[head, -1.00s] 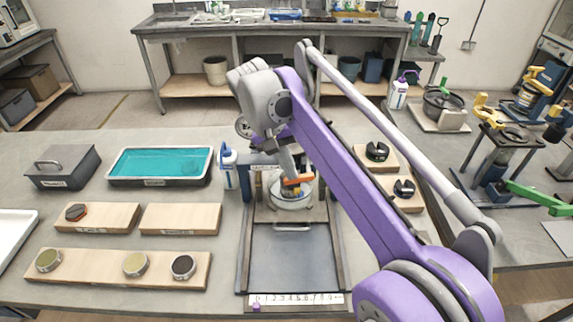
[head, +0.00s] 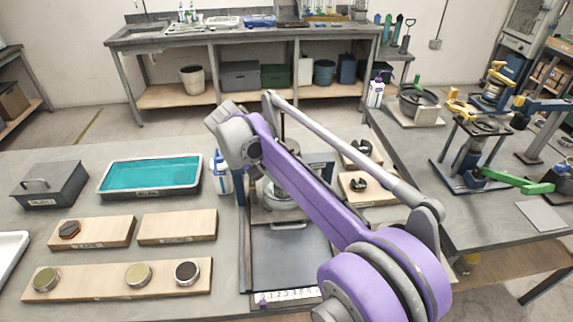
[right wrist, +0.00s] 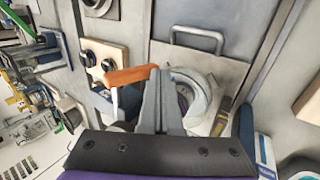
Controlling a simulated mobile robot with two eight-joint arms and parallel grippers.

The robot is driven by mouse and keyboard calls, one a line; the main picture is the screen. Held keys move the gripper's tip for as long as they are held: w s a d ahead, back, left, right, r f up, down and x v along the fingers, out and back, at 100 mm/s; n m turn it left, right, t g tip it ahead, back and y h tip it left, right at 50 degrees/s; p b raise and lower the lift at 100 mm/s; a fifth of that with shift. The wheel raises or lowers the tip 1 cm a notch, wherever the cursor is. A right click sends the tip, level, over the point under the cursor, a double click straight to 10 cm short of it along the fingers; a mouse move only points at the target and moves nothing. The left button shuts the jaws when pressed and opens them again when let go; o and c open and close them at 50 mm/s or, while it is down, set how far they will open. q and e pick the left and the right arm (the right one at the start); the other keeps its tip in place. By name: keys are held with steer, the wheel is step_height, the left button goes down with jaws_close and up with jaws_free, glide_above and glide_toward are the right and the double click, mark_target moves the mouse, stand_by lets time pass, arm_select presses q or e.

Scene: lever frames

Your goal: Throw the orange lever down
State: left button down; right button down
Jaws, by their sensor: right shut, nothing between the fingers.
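The orange lever (right wrist: 128,76) shows in the right wrist view as a short orange bar on a thin grey arm. My right gripper (right wrist: 160,76) is shut and empty. Its fingertips are right beside the bar's right end; I cannot tell whether they touch. In the head view my purple right arm covers the lever and the gripper; part of the pot (head: 282,200) shows below the arm. My left gripper is in neither view.
A blue-white bottle (head: 222,175) stands left of the pot's frame. Wooden blocks with dark clamps (head: 360,185) stand to its right. A teal tray (head: 150,174) and wooden boards (head: 178,227) lie to the left. A green lever (head: 515,180) is on the right bench.

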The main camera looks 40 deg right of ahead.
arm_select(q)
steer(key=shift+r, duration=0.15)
arm_select(e)
steer(key=shift+x, duration=0.75)
steer(key=shift+s+d+f, duration=0.1)
steer(key=shift+f, duration=0.05)
